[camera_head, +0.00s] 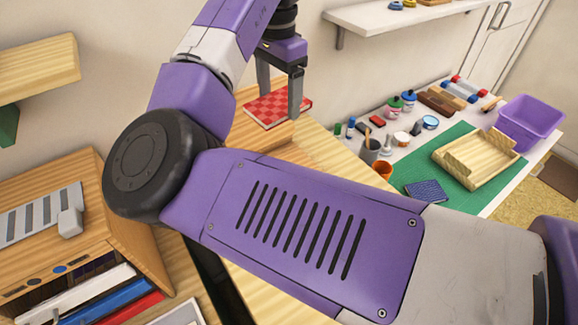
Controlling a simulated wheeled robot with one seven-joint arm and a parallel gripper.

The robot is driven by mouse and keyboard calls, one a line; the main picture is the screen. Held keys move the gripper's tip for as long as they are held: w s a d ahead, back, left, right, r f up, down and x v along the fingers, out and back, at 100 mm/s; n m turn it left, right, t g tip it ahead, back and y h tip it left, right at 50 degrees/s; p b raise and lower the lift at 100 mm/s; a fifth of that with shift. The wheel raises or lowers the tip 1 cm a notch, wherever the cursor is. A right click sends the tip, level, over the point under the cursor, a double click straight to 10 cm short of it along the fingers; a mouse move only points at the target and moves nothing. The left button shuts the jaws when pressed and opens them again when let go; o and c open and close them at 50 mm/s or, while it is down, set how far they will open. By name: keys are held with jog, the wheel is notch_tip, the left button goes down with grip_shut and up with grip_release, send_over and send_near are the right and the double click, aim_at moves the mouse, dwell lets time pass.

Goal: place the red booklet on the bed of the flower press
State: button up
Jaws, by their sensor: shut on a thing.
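The red booklet (272,110) has a checkered cover and shows at the upper middle, just above or on a light wooden surface (262,136); I cannot tell whether it touches it. My gripper (280,103) points down with one finger on each side of the booklet and is shut on it. I cannot identify the flower press for certain. The wooden surface under the booklet may be part of it, but my arm hides much of that area.
At right, a white table holds a green mat (451,150), a wooden tray (447,157), a purple bin (531,122), a blue pad (426,190) and several bottles and cups. A wooden cabinet (80,200) stands at left. A white shelf (400,14) hangs above.

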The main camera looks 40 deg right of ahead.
jog(key=shift+m, duration=0.5)
jog(key=shift+d+f, duration=0.1)
jog(key=shift+f, duration=0.3)
notch_tip(320, 180, down, 19)
jog(key=shift+f, duration=0.15)
jog(key=o, duration=1)
jog(key=shift+f, duration=0.15)
jog(key=shift+o, duration=0.9)
notch_tip(320, 180, up, 12)
jog(key=shift+r+b, duration=0.2)
jog(key=shift+b, duration=0.1)
